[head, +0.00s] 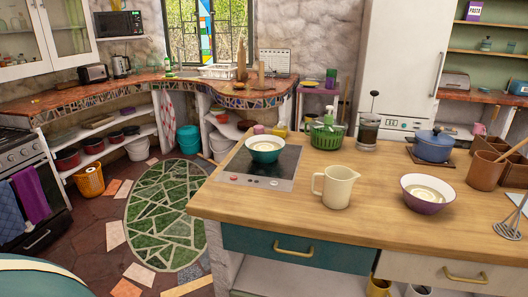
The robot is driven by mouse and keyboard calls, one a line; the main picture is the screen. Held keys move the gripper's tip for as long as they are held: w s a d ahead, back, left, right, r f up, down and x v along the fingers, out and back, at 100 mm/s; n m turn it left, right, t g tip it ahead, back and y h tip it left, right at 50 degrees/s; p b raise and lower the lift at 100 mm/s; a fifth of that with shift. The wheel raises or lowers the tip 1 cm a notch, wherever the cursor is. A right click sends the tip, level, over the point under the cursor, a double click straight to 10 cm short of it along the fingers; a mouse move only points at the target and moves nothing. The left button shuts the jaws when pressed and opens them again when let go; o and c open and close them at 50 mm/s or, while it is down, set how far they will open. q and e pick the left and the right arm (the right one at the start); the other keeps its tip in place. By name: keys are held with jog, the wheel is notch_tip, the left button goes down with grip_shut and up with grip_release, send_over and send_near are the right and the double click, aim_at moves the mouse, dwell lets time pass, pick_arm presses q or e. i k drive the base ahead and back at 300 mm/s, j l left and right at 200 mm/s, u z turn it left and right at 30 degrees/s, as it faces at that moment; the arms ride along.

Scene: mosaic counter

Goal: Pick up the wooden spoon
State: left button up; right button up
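I cannot clearly make out a wooden spoon. A thin utensil handle (515,147) slants up and right out of a brown crock (486,172) at the right of the wooden counter (300,205). Its other end is hidden in the crock, so I cannot tell whether it is the spoon. Neither of my grippers is in view.
A cream pitcher (336,187), a purple-and-white bowl (424,194), a blue pot (433,146) and a whisk (507,229) stand or lie on the counter. Another bowl (265,149) sits on the cooktop (258,174). The counter's front middle is clear.

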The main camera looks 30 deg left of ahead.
aim_at(526, 141)
jog(key=i+l+u, duration=0.2)
jog(key=l, duration=0.2)
jog(key=l+u, duration=0.2)
jog(key=l, duration=0.15)
jog(key=i+l+u, duration=0.15)
jog(key=l, duration=0.3)
jog(key=k+j, duration=0.05)
